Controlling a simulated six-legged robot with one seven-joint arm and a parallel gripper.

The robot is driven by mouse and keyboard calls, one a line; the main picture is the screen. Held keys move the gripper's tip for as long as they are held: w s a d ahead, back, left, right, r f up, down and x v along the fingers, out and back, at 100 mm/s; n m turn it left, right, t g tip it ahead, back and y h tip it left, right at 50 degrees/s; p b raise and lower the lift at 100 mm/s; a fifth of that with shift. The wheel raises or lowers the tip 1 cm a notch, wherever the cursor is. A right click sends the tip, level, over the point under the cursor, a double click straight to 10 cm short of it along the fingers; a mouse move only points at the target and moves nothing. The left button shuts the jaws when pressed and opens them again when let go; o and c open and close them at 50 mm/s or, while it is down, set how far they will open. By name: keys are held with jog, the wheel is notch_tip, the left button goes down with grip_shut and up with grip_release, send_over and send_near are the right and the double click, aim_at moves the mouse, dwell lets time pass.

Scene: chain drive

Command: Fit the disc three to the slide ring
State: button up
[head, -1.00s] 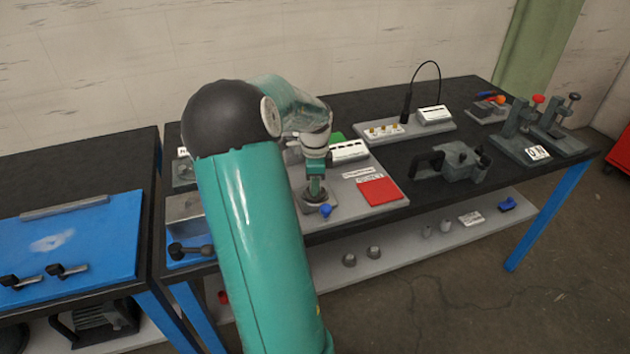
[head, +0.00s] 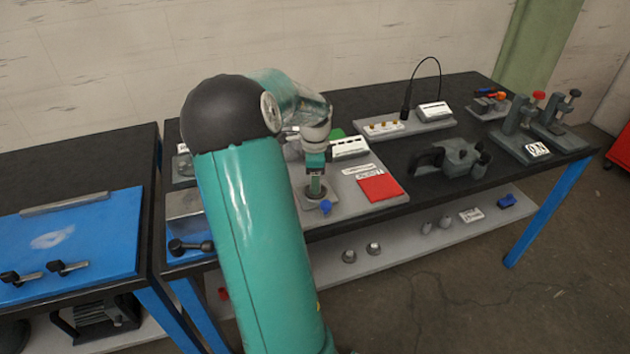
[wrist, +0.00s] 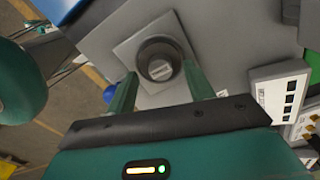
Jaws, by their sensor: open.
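My gripper (wrist: 160,95) is open in the wrist view, its two green fingers pointing at a dark round ring (wrist: 158,52) on a square grey plate (wrist: 127,50). A small grey disc with a pale label (wrist: 160,69) sits within the ring's outline, between and just beyond the fingertips. I cannot tell whether the disc is seated in the ring or touches the fingers. In the head view my gripper (head: 316,190) is low over the same square plate (head: 309,204), and the ring and disc are hidden or too small to make out.
A blue knob (head: 325,207) stands beside the plate. A red pad (head: 380,188) and a white labelled box (head: 349,148) are on the same grey board. A dark clamp-like fixture (head: 450,160) stands to the right. Bare black bench top lies between board and fixture.

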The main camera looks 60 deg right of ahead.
notch_tip(320, 180, up, 12)
jog(key=shift+r, duration=0.2)
dwell(0.7)
jog(key=w+a+r+n+t, duration=0.1)
jog(key=w+a+n, duration=0.2)
jog(key=a+n, duration=0.35)
jog(key=w+a+r+n+t, duration=0.1)
jog(key=w+a+r+n, duration=0.2)
jog(key=a, duration=0.7)
jog(key=w+a+n+t, duration=0.1)
jog(key=w+a+n, duration=0.3)
jog(key=a, duration=0.4)
jog(key=s+a+n+t, duration=0.1)
jog(key=s+a+n, duration=0.2)
jog(key=a+n, duration=0.5)
jog(key=s+a+n+t, duration=0.1)
jog(key=s+a+n, duration=0.2)
jog(key=a+n, duration=0.6)
jog(key=a, duration=0.8)
jog(key=shift+s+f+t, duration=0.25)
jog(key=shift+t, duration=0.05)
jog(key=shift+d, duration=0.1)
jog(key=c, duration=0.4)
jog(key=shift+o, duration=0.2)
